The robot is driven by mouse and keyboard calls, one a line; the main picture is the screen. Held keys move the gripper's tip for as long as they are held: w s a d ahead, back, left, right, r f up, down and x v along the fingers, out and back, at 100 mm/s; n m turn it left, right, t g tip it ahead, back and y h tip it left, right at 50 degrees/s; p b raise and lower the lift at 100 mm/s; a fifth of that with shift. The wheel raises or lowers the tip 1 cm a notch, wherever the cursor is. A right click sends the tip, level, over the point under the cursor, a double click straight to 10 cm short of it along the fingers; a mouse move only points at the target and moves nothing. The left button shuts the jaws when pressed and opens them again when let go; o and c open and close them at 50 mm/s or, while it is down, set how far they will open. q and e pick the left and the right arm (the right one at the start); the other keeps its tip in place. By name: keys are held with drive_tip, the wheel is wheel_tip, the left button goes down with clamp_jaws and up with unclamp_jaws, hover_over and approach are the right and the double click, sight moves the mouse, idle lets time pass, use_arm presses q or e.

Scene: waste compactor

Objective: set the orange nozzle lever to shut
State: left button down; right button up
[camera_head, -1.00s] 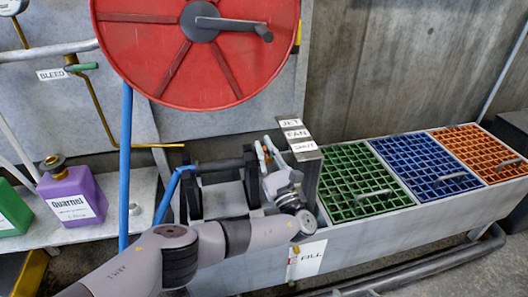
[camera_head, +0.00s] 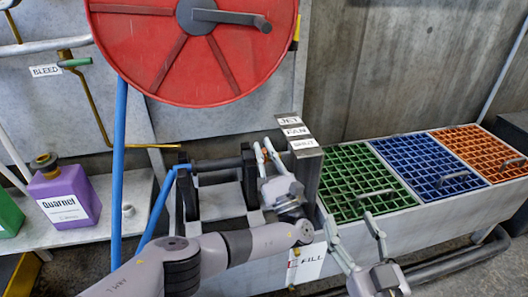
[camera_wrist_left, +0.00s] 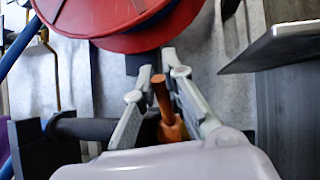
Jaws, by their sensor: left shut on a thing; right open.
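The orange nozzle lever (camera_wrist_left: 165,105) stands up between the two fingers of my left gripper in the left wrist view. My left gripper (camera_head: 264,146) is shut on it. In the head view only a small orange spot of the lever (camera_head: 265,153) shows between the fingers. The dark nozzle barrel (camera_head: 222,164) lies across black brackets, left of the lever. A label plate (camera_head: 294,132) reading JET, FAN and SHUT, from far to near, stands just right of the fingers. My right gripper (camera_head: 350,219) is open and empty, in front of the green grating.
A red hose reel (camera_head: 170,60) hangs above the nozzle, with a blue hose (camera_head: 119,160) running down at the left. Green (camera_head: 355,175), blue (camera_head: 425,160) and orange (camera_head: 475,150) gratings lie at the right. A purple jug (camera_head: 64,198) stands on the left shelf.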

use_arm(q)
drive_tip(key=c, duration=1.6)
unclamp_jaws()
drive_tip(key=shift+c, duration=0.2)
drive_tip(key=v, duration=1.2)
